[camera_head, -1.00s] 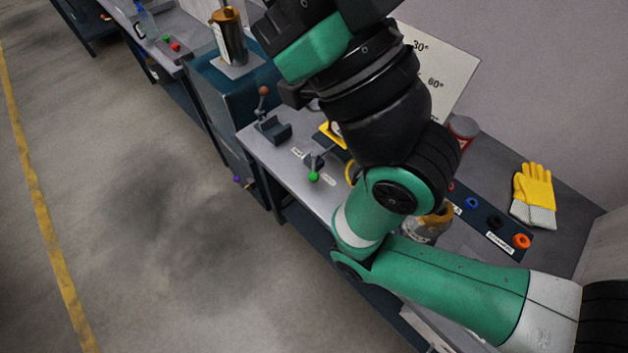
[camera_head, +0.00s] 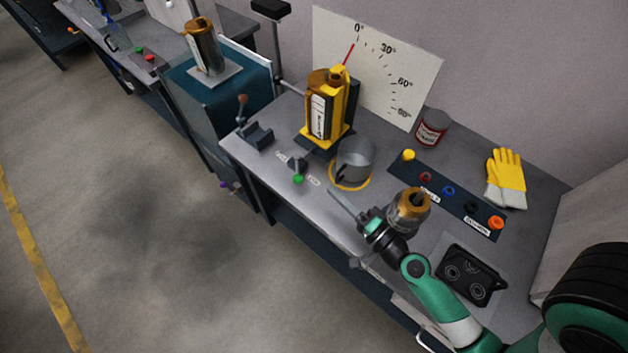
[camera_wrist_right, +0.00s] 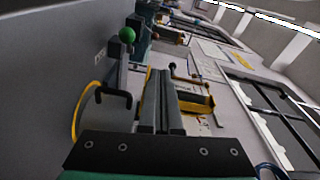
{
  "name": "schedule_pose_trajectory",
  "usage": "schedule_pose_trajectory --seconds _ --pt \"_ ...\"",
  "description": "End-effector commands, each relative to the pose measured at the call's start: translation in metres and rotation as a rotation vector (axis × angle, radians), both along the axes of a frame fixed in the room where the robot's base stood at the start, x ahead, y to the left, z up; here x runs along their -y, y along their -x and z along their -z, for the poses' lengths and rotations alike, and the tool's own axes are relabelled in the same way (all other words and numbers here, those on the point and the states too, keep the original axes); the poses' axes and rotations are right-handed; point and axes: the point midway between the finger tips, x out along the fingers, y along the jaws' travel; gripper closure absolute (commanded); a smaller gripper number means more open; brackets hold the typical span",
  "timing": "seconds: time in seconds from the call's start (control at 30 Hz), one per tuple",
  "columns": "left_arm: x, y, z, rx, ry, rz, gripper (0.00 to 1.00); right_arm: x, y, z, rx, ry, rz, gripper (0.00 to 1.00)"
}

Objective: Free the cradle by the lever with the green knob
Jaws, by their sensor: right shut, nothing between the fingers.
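The lever's green knob (camera_head: 298,180) is at the table's front edge, between two small labels; the knob also shows in the wrist view (camera_wrist_right: 127,35). The yellow cradle (camera_head: 342,118) stands upright behind it on a dark base, holding a brown-gold tube with a white label. It also shows in the wrist view (camera_wrist_right: 195,103). My right gripper (camera_head: 334,194) is shut and empty, in front and to the right of the knob, apart from it and pointing its way. Its fingers (camera_wrist_right: 160,75) show in the wrist view. My left gripper is not in view.
A grey cup (camera_head: 356,157) stands in a yellow ring just beyond my right fingers. A grey holder with a brown-knobbed lever (camera_head: 257,135) is farther left. Behind are an angle board (camera_head: 375,65) and a red can (camera_head: 432,127). A metal-and-gold pot (camera_head: 408,215) is close beside my right wrist.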

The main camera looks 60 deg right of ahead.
Motion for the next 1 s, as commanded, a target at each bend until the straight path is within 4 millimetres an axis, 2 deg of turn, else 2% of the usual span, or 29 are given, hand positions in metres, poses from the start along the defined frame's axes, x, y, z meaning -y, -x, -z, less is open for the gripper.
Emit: schedule_pose_trajectory --seconds 0.03,0.13,0.2,0.37,0.57,0.9,1.0 --pt "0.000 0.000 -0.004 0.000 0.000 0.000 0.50 0.001 0.022 0.019 -0.063 -0.026 0.030 1.00" --pt "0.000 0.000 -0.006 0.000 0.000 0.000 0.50 0.003 0.046 0.037 -0.122 -0.053 0.068 1.00" --pt "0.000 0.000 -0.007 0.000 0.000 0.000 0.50 0.006 0.051 0.040 -0.130 -0.059 0.084 1.00" --pt "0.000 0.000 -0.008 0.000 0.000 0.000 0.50 0.007 0.047 0.038 -0.126 -0.056 0.083 1.00" --pt "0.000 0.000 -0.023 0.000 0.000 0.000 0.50 0.015 0.022 0.037 -0.124 -0.053 0.080 1.00" --pt "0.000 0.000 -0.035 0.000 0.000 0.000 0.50 0.040 -0.046 0.050 -0.124 -0.052 0.081 1.00" --pt "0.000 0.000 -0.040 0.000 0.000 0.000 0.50 0.031 -0.062 0.054 -0.126 -0.055 0.075 1.00"
